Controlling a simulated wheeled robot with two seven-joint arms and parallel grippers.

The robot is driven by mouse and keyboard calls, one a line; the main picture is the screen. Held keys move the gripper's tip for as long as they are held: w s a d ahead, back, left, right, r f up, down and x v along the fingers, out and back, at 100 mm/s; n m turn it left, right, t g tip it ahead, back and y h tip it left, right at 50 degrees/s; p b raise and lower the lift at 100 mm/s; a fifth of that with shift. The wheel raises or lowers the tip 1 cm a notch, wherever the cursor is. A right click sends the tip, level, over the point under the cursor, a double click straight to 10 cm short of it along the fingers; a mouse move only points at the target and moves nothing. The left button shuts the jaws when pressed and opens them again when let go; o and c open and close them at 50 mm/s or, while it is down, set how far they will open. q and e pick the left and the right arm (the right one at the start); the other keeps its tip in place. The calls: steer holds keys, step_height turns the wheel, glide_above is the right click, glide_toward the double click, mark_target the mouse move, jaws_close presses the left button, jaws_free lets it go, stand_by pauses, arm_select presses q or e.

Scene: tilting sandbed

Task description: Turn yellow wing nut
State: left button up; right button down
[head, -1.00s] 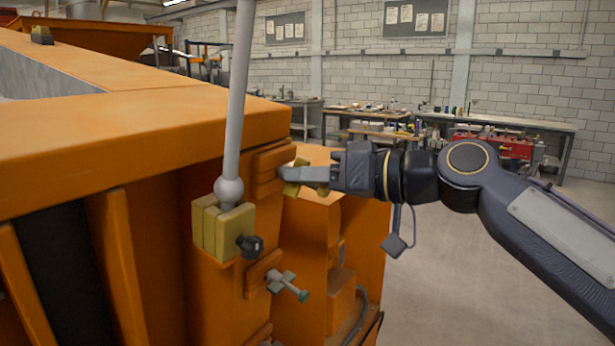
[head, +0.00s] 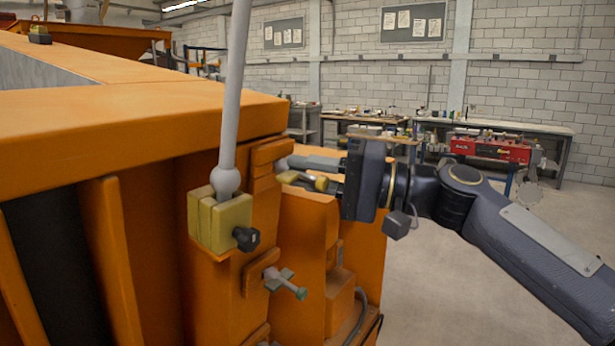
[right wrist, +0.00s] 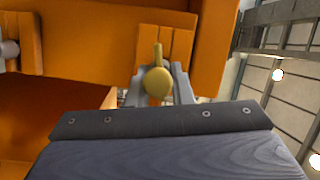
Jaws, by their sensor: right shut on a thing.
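The yellow wing nut (head: 316,182) sits at an orange block (head: 268,152) on the upright post of the sandbed. In the right wrist view the yellow wing nut (right wrist: 158,82) shows a round end and a narrow wing pointing up. My right gripper (head: 298,171) comes in from the right and is shut on the yellow wing nut. In the right wrist view one grey finger stands on each side of it (right wrist: 160,85). The nut's far side and thread are hidden. My left gripper is not in view.
A grey-green wing nut (head: 285,283) on a bolt sticks out lower on the post. Left of my gripper, a pale rod (head: 235,90) rises from a yellow-green clamp block (head: 222,222) with a black knob (head: 246,239). The orange sandbed rim (head: 140,120) overhangs. Open floor lies to the right.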

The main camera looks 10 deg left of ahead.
steer(key=shift+f+m+y, duration=0.15)
steer(key=shift+m+y, duration=0.15)
steer(key=shift+m, duration=0.5)
steer(key=shift+b, duration=0.3)
steer(key=c, duration=1.3)
jaws_free()
steer(key=d+f+b, duration=0.1)
steer(key=d+b, duration=0.1)
steer(key=d, duration=0.5)
steer(key=shift+d, duration=0.35)
